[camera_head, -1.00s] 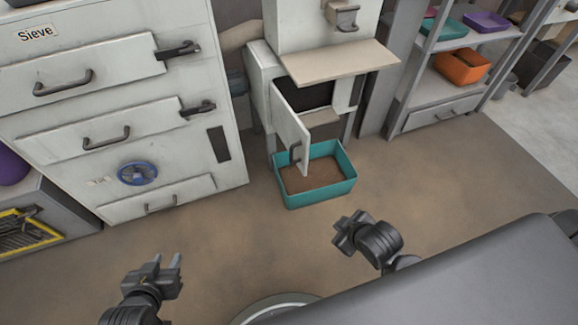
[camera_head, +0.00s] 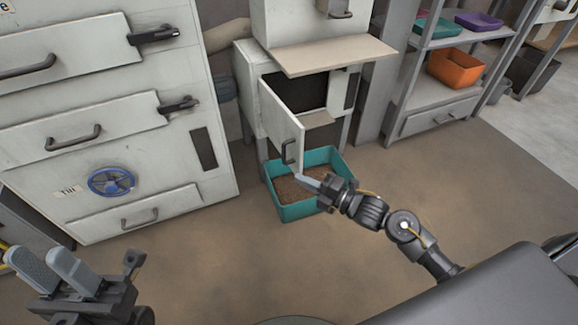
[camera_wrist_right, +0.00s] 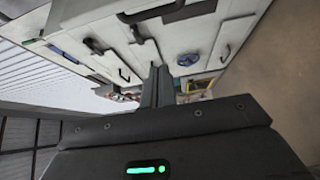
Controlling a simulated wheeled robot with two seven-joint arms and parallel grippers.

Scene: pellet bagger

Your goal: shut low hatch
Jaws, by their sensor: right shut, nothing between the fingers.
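The low hatch (camera_head: 281,122) is a pale door on the front of the bagger. It stands swung open, with a dark opening behind it and a dark handle (camera_head: 290,152) near its free edge. My right gripper (camera_head: 308,182) is shut and empty. In the head view it appears just below and right of the handle, over the teal bin; I see no clear contact with the hatch. Its closed fingers also show in the right wrist view (camera_wrist_right: 157,84). My left gripper (camera_head: 48,262) is at the lower left, open and empty, far from the hatch.
A teal bin (camera_head: 296,211) of brown material stands on the floor below the hatch. The bagger's beige ledge (camera_head: 335,54) juts out above the opening. A large sieve cabinet (camera_head: 120,190) stands at the left. A shelf (camera_head: 440,97) with trays stands at the right.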

